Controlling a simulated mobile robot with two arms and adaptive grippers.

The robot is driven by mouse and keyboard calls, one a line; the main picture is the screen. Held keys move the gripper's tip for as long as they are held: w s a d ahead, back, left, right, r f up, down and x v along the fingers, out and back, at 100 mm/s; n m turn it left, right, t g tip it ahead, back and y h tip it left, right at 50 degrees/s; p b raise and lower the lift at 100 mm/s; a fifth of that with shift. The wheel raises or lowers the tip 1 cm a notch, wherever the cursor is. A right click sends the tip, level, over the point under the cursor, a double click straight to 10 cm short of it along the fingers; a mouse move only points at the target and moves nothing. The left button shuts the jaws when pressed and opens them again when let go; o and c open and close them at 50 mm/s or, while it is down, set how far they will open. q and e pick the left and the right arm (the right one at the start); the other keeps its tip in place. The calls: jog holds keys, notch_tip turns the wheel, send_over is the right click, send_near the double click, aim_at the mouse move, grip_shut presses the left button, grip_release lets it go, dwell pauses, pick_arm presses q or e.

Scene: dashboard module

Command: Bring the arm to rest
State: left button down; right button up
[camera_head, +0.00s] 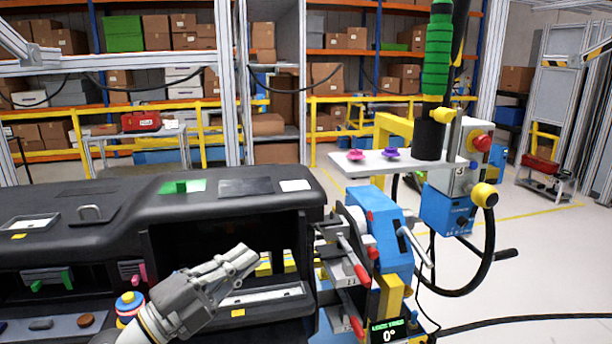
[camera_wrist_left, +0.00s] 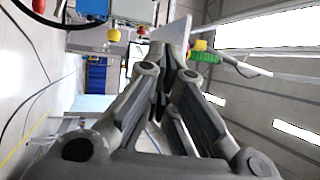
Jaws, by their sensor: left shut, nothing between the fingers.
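My left gripper (camera_head: 243,259) comes in from the bottom left of the head view. It is in front of the open recess of the black dashboard module (camera_head: 240,208), pointing up and to the right. Its fingers are together and empty; they also show closed in the left wrist view (camera_wrist_left: 168,75). From the head view I cannot tell how far the fingertips are from the dashboard. My right gripper is not in view.
A blue and grey fixture (camera_head: 375,234) with red-tipped levers stands just right of the gripper. Behind it a white shelf (camera_head: 420,166) holds pink and purple parts. A green and black column (camera_head: 437,70) rises there. Open floor (camera_head: 540,270) lies at the right.

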pick_arm(q)
jog(key=s+a+f+n+y, duration=0.3)
jog(key=a+f+n+y, duration=0.4)
jog(key=f+n+y, duration=0.4)
jog(key=s+a+f+n+y, duration=0.3)
jog(key=a+f+n+y, duration=0.5)
jog(key=n, duration=0.4)
jog(key=s+d+f+n+g+h, duration=0.1)
jog(key=s+d+f+g+h, duration=0.3)
jog(key=s+f, duration=0.6)
jog(key=s+d+f+n+g+y, duration=0.1)
jog(key=s+d+f+g, duration=0.1)
jog(key=s+f+g, duration=0.8)
jog(key=s+f+t, duration=0.1)
jog(key=s+f, duration=0.1)
jog(key=f, duration=1)
jog(key=s+f+t, duration=0.1)
jog(key=s+f, duration=0.1)
jog(key=f, duration=0.9)
jog(key=s+a+f, duration=0.1)
jog(key=s+f, duration=0.7)
jog(key=s+a+f+g, duration=0.1)
jog(key=s+a+f, duration=0.1)
jog(key=s+f, duration=0.6)
jog(key=shift+s+a+f+m, duration=0.2)
jog(key=shift+a+f+m, duration=0.1)
jog(key=shift+f+m, duration=0.1)
